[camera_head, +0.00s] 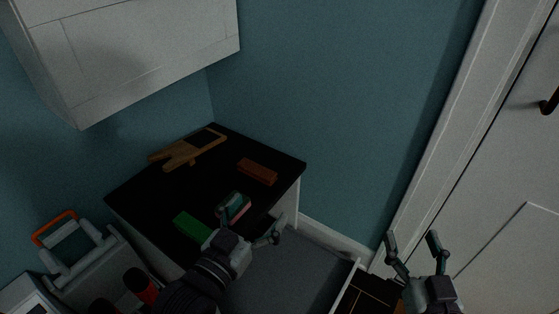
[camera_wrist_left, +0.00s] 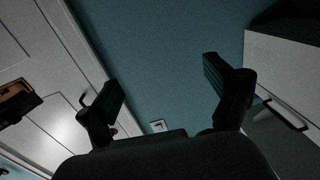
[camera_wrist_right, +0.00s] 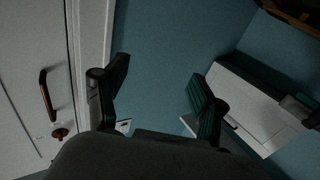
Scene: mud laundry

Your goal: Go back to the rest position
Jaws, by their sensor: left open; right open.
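My left gripper (camera_head: 254,220) is open and empty, in front of the black-topped cabinet (camera_head: 140,196) and above its pulled-out drawer (camera_head: 290,270). One of its fingers overlaps a small pale and reddish item (camera_head: 236,199) on the top; I cannot tell if they touch. My right gripper (camera_head: 413,246) is open and empty, to the right of the drawer and in front of the white door (camera_head: 510,220). In the left wrist view the left fingers (camera_wrist_left: 163,82) stand wide apart with only wall between them. In the right wrist view the right fingers (camera_wrist_right: 158,78) are also apart and empty.
A green block (camera_head: 191,226), a brown block (camera_head: 257,171) and a wooden piece (camera_head: 185,152) lie on the black top. A grey case with an orange handle (camera_head: 55,228) stands at left. A white wall cabinet (camera_head: 140,45) hangs above. A dark box (camera_head: 372,292) shows beside the drawer's edge.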

